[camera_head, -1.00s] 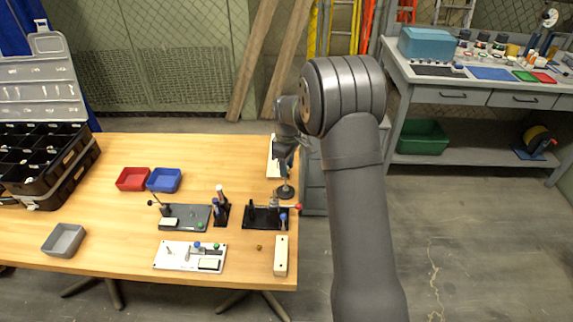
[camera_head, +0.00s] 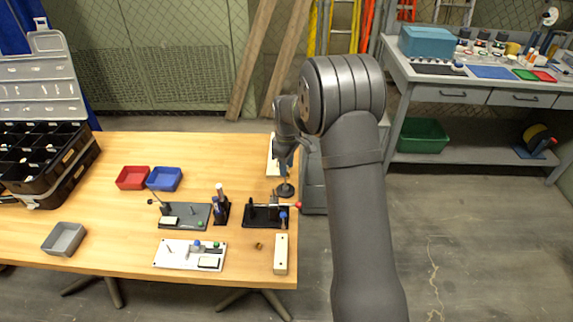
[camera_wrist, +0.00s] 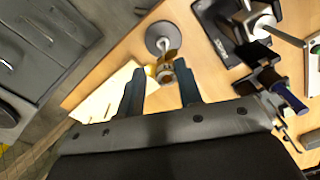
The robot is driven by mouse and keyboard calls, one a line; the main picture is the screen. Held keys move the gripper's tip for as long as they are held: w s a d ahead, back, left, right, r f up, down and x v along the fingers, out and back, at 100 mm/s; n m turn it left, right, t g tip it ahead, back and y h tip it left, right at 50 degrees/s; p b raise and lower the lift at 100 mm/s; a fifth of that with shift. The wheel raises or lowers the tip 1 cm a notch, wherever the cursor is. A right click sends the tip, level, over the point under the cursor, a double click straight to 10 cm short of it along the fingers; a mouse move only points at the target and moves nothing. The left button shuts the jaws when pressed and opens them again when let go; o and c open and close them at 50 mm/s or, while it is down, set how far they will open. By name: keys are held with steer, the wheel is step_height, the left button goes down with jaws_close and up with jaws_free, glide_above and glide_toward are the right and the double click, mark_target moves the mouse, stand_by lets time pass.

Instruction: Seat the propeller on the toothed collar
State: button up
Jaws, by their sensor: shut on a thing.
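My gripper (camera_head: 285,174) points down over the round dark base (camera_head: 285,190) of a small stand near the right edge of the table. In the wrist view, my fingers (camera_wrist: 161,73) are on either side of a small brass-coloured piece, which looks like the propeller (camera_wrist: 168,72). The stand's round grey base (camera_wrist: 158,34) shows just beyond it, with a thin post rising towards the piece. I cannot make out the collar's teeth, nor whether the propeller touches the stand.
A black fixture (camera_head: 262,216) with a red-tipped lever stands close by. A pale block (camera_head: 281,255), a white board (camera_head: 180,256), a grey fixture (camera_head: 180,216) and red (camera_head: 132,178) and blue (camera_head: 164,179) bins are on the table. A small brown piece (camera_head: 258,246) lies at the front.

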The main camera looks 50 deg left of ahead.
steer(key=shift+f, duration=0.1)
steer(key=shift+f, duration=0.6)
steer(key=shift+f, duration=0.25)
steer(key=shift+f, duration=0.35)
steer(key=shift+f, duration=0.25)
stand_by(0.5)
steer(key=shift+f, duration=0.5)
steer(key=shift+f, duration=0.2)
steer(key=shift+f, duration=0.55)
steer(key=shift+f, duration=0.25)
stand_by(0.5)
